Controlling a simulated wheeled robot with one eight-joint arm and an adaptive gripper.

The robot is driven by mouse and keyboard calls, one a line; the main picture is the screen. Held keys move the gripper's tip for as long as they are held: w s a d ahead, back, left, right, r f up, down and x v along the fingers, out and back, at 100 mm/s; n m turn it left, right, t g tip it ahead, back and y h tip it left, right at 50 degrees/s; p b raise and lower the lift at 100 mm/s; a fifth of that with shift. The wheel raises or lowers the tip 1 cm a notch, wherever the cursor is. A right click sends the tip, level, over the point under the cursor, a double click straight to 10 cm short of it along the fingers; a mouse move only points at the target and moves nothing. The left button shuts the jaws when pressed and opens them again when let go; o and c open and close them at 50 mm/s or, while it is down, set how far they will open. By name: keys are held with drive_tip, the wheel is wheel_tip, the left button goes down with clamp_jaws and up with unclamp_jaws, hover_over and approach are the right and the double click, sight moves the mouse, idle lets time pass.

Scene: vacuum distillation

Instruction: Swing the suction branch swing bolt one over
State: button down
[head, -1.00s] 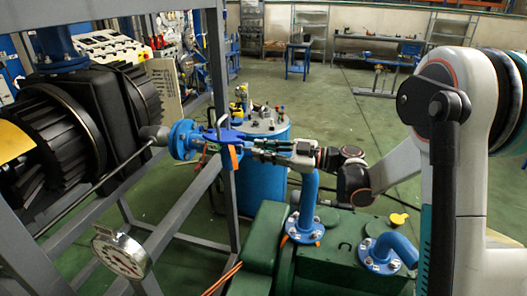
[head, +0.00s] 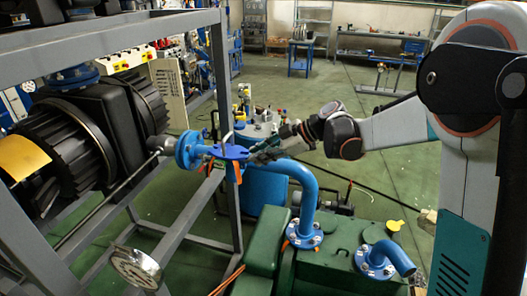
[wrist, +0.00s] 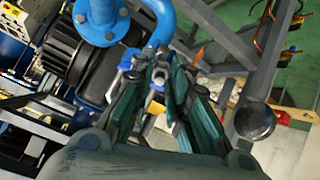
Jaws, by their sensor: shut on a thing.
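The suction branch (head: 188,150) is a short blue flanged pipe end beside the black ribbed machine. A flat blue plate (head: 229,152) with an orange tag (head: 236,171) sits at its right end, near the end of a bent blue pipe (head: 306,188). My gripper (head: 258,152) is at this joint, partly behind the pipe. In the wrist view my gripper (wrist: 156,85) is shut on a small silver part, apparently swing bolt one (wrist: 157,77). The fingers cover most of it, so its tilt cannot be told.
A grey frame (head: 186,220) and a pressure gauge (head: 135,268) stand at the left. A green machine (head: 262,240) with a second blue elbow (head: 393,256) fills the front. Floor is free at the back right.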

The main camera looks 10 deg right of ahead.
drive_tip(key=shift+w+a+r+g+h+p, duration=0.15)
drive_tip(key=shift+a+r+g+h+p, duration=0.3)
drive_tip(key=shift+h+p, duration=0.35)
drive_tip(key=c, duration=1.7)
unclamp_jaws()
drive_tip(key=shift+r, duration=0.1)
drive_tip(key=v, duration=1.2)
drive_tip(key=shift+a, duration=0.15)
